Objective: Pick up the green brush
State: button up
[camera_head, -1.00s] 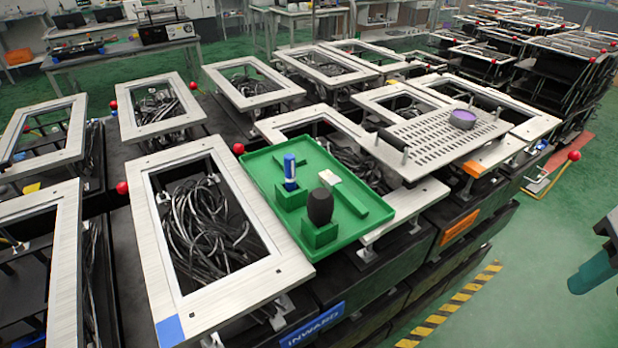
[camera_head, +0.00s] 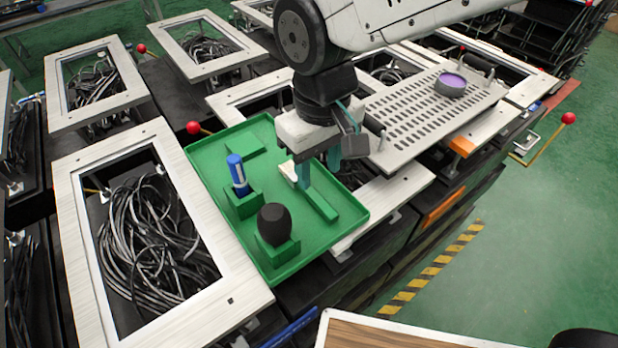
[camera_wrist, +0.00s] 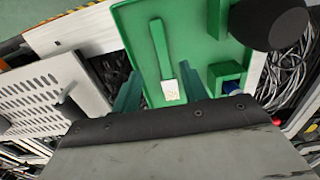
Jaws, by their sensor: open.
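The green brush (camera_head: 321,206), with a long green handle and a pale bristle end, lies in the green tray (camera_head: 205,150). It also shows in the wrist view (camera_wrist: 159,48), its pale end nearest my gripper. My gripper (camera_head: 319,172) is over the tray at the brush's bristle end, and it partly hides the brush in the head view. Its teal fingers are open. In the wrist view the fingers (camera_wrist: 158,78) stand apart on either side of the brush. I cannot tell how high they are above it.
A blue marker (camera_head: 238,176) stands upright in a green holder left of the brush. A black rounded object (camera_head: 273,224) sits in another holder near the tray's front. A perforated metal plate (camera_head: 415,125) with a purple round item (camera_head: 450,84) lies to the right.

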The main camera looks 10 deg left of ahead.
aim_at(317, 197)
jog(key=f, duration=0.6)
jog(key=shift+s, duration=0.3)
grip_shut()
